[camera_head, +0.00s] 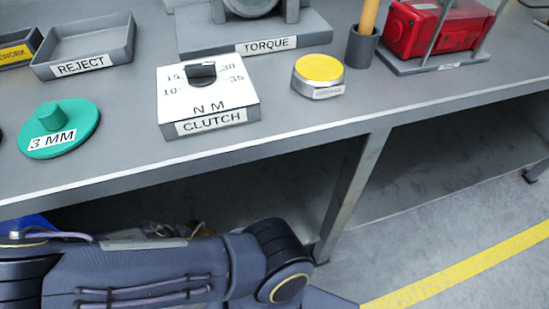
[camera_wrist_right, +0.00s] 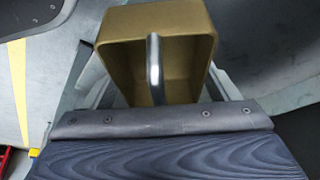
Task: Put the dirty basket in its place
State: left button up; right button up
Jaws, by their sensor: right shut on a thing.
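A tan open-topped box-shaped basket (camera_wrist_right: 185,72) with a grey bar handle (camera_wrist_right: 154,68) fills the upper middle of the right wrist view. My right gripper (camera_wrist_right: 158,104) is at the near end of this handle and shut on it; the dark gripper body hides the near part of the basket. Whether the basket hangs free or rests on something cannot be told. No label shows on it. My left gripper is not in view. One of my arms crosses the lower left of the head view, with no fingers showing.
A grey workbench (camera_head: 300,140) carries a CLUTCH block (camera_head: 210,90), a green 3 MM disc (camera_head: 60,140), a yellow button (camera_head: 319,68), a REJECT tray (camera_head: 85,48) and a red box (camera_head: 430,28). Lower shelf space is open at right. A yellow floor line (camera_head: 460,265) runs beside the bench.

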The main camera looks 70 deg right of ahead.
jog(key=shift+w+d, duration=0.2)
jog(key=shift+w, duration=0.1)
jog(key=shift+w+f, duration=0.15)
jog(key=shift+w, duration=0.1)
jog(key=w+d+f+b, duration=0.1)
jog(key=w+f+b, duration=0.1)
jog(key=w+f, duration=0.1)
jog(key=w+d+f+b, duration=0.2)
jog(key=w+f, duration=0.1)
jog(key=w, duration=0.2)
jog(key=w+d+f+b, duration=0.1)
jog(key=w+f+b, duration=0.1)
jog(key=w+f, duration=0.1)
jog(key=shift+w+d, duration=0.15)
jog(key=shift+w, duration=0.4)
pick_arm(q)
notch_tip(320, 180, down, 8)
jog(key=b, duration=0.2)
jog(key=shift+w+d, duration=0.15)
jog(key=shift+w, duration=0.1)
pick_arm(e)
jog(key=shift+w+d+f, duration=0.1)
jog(key=shift+w+f, duration=0.05)
jog(key=shift+f, duration=0.8)
jog(key=shift+w+f, duration=0.15)
jog(key=shift+f, duration=0.75)
